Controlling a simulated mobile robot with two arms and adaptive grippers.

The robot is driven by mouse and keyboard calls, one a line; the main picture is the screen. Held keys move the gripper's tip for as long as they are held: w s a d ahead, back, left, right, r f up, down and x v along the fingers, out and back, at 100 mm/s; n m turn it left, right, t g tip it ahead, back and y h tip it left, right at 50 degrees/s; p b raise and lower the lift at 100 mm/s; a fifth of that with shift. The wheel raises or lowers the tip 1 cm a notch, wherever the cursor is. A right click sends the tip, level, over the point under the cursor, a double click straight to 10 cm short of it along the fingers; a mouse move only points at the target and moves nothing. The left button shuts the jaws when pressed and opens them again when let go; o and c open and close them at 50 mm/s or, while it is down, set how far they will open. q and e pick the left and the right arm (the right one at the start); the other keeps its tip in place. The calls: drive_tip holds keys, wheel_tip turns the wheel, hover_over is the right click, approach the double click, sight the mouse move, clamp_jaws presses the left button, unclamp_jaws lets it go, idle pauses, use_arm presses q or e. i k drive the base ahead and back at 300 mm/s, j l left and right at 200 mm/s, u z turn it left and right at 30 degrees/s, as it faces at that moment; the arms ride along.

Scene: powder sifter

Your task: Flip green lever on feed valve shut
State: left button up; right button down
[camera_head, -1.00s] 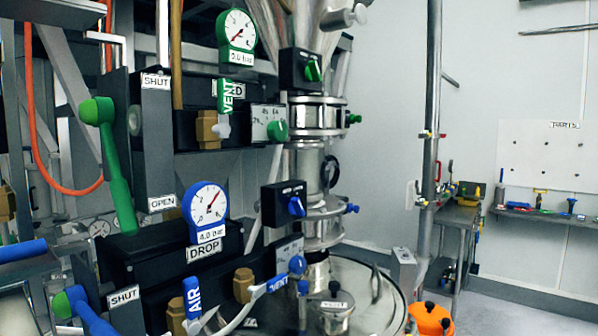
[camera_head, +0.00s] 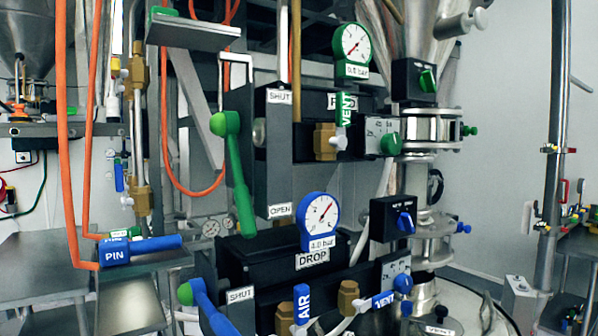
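The green lever (camera_head: 237,172) is left of centre in the head view, on the left side of the black feed valve box. Its round green end (camera_head: 226,123) is at the top, near the SHUT label (camera_head: 279,97). Its long bar slants down and slightly right, its lower end beside the OPEN label (camera_head: 280,210). The box's own name label is partly hidden behind the green VENT handle (camera_head: 347,109). The green-rimmed gauge (camera_head: 354,43) above reads 0.0 bar on its tag. Neither of my grippers is in view.
Below is the DROP valve (camera_head: 312,260) with a blue lever (camera_head: 211,309) and a blue gauge (camera_head: 320,219). A blue PIN handle (camera_head: 140,249) sits at left. Orange hoses (camera_head: 68,130) hang at left. Steel sifter column (camera_head: 432,131) stands right of the valves.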

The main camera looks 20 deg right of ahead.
sight(226, 125)
drive_tip(key=k+j+u, duration=0.15)
drive_tip(key=k+j, duration=0.15)
drive_tip(key=k+j+u, duration=0.15)
drive_tip(key=j, duration=0.25)
drive_tip(key=k+j+u, duration=0.15)
drive_tip(key=k+j, duration=0.25)
